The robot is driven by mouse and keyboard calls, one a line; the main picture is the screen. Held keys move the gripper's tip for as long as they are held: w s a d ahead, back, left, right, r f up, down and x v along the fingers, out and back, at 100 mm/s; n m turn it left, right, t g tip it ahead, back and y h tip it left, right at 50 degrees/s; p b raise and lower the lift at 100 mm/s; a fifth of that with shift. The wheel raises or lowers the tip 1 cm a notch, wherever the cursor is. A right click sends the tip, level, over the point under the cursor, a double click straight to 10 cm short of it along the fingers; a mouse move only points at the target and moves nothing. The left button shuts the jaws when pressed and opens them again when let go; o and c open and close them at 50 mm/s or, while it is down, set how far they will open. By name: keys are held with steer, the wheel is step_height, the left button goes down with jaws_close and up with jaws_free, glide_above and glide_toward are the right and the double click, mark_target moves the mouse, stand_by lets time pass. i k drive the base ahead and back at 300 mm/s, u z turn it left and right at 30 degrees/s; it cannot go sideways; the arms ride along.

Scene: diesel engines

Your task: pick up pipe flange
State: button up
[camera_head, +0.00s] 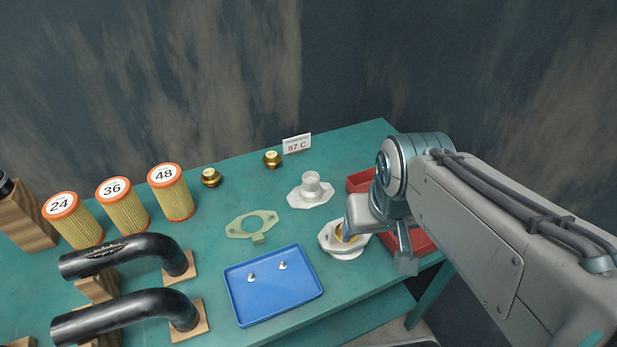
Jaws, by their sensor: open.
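A white pipe flange (310,191) with a short upright neck and a flat base lies on the green table, left of the red tray. A second white flanged part (344,252) lies nearer the front, with a brass-coloured piece showing inside it. My gripper (379,243) is open and points down at the right of this second part. One finger overlaps its right side in the picture and hides some of it. I cannot tell whether they touch. The first flange stands apart, behind and left of my gripper.
A red tray (359,181) is partly hidden behind my arm. A blue tray (272,309) holds two small metal pieces. A pale gasket (250,226), two brass thermostats (272,159), numbered filters (171,192) and black hoses (128,253) lie leftward. A card (297,144) reads 87 C.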

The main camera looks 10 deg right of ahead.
mark_target(312, 193)
steer(key=k, duration=1.15)
steer(key=z, duration=0.55)
steer(key=i, duration=1.3)
steer(key=u, duration=0.85)
steer(key=i, duration=0.25)
steer(key=u, duration=0.3)
